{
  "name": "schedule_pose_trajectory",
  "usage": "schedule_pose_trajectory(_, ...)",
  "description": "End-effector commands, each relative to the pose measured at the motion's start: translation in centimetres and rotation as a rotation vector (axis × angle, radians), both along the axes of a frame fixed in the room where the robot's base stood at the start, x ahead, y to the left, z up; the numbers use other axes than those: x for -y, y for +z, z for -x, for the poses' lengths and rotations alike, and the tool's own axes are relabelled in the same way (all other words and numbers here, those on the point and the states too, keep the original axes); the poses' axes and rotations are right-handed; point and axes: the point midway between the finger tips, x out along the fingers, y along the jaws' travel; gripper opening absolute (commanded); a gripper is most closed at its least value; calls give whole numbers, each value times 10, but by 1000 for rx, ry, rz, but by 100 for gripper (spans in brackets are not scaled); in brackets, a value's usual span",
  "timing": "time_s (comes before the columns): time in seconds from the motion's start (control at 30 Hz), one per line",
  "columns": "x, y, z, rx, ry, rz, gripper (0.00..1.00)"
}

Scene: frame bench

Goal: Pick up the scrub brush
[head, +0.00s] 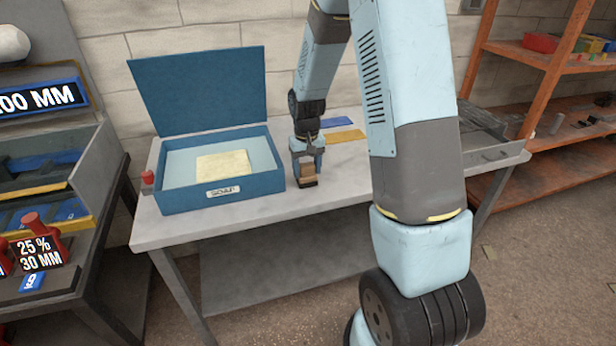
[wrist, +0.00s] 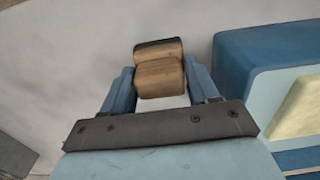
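The scrub brush is a small brown wooden block (head: 307,172) with a darker edge, at the front middle of the grey bench, just right of the blue box. My gripper (head: 307,162) points down over it. In the wrist view the brush (wrist: 160,75) is between the two blue fingertips (wrist: 159,78), which appear to press on its left and right sides. The bristles are not clearly visible. The brush is at or very near the bench top; I cannot tell whether it touches.
A small red object (head: 148,177) is at the bench's left end. A grey tray (head: 490,150) is at the right. The bench (head: 345,180) is clear right of the brush.

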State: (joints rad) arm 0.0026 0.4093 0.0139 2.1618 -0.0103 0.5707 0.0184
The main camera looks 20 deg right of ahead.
Motion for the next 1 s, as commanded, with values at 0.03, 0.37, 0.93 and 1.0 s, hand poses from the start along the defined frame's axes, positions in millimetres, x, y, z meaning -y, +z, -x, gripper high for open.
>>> schedule_pose_trajectory(0.03,0,0,0,0,0,0,51)
schedule_pose_trajectory(0.37,0,0,0,0,0,0,26)
schedule_pose_trajectory(0.93,-3,46,11,4,1,0,26)
schedule_pose_trajectory(1.0,-5,58,20,5,2,0,26)
